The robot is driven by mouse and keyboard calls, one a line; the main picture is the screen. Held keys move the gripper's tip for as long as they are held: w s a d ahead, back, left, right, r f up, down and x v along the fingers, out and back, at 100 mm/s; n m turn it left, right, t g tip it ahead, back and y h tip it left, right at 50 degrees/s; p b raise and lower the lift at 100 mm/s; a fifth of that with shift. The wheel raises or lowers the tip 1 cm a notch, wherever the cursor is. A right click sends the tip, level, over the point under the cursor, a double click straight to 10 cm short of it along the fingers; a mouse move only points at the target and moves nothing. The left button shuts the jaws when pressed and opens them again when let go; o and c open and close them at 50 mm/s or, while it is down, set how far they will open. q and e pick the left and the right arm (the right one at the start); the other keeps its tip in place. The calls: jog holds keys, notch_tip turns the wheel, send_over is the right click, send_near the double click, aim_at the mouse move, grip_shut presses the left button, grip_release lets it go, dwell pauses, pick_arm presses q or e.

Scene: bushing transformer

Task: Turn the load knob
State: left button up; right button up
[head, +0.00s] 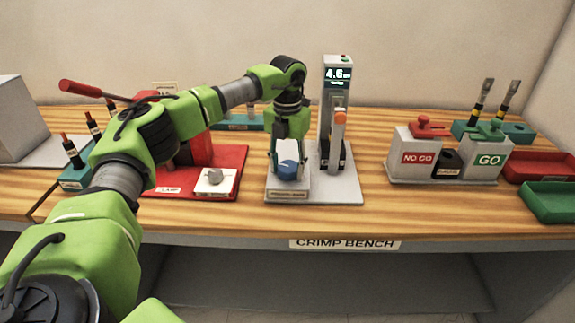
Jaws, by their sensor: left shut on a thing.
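The load knob, a blue round knob (288,169), sits on a grey block at the front left of the pull tester's grey base plate (340,189). My left gripper (289,160) points down from above with its fingers on either side of the knob, shut on it. The fingers cover the knob's sides. The tester's grey column (328,112) stands just right of the gripper. Its display (338,74) reads about 4.6, with the unit too small to read. My right gripper is out of view.
A red press (180,187) with a red lever and a grey knob stands to the left, partly behind my left arm. The NO GO and GO boxes (418,156) stand to the right, with red and green trays (552,202) at the right edge. Bare bench lies in front.

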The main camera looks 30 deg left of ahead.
pick_arm(q)
jog(key=m+p, duration=0.1)
jog(key=m, duration=0.4)
jog(key=shift+a+p, duration=0.15)
jog(key=shift+p, duration=0.15)
jog(key=m+p, duration=0.1)
jog(key=m, duration=0.5)
jog(key=shift+w+a+m, duration=0.1)
jog(key=shift+a+m, duration=0.05)
jog(key=shift+m, duration=0.15)
jog(key=m, duration=0.3)
jog(key=shift+w+m, duration=0.1)
jog(key=shift+m, duration=0.2)
jog(key=shift+w+m, duration=0.15)
jog(key=shift+m, duration=1.75)
jog(key=o, duration=1.1)
jog(key=shift+a+r, duration=0.1)
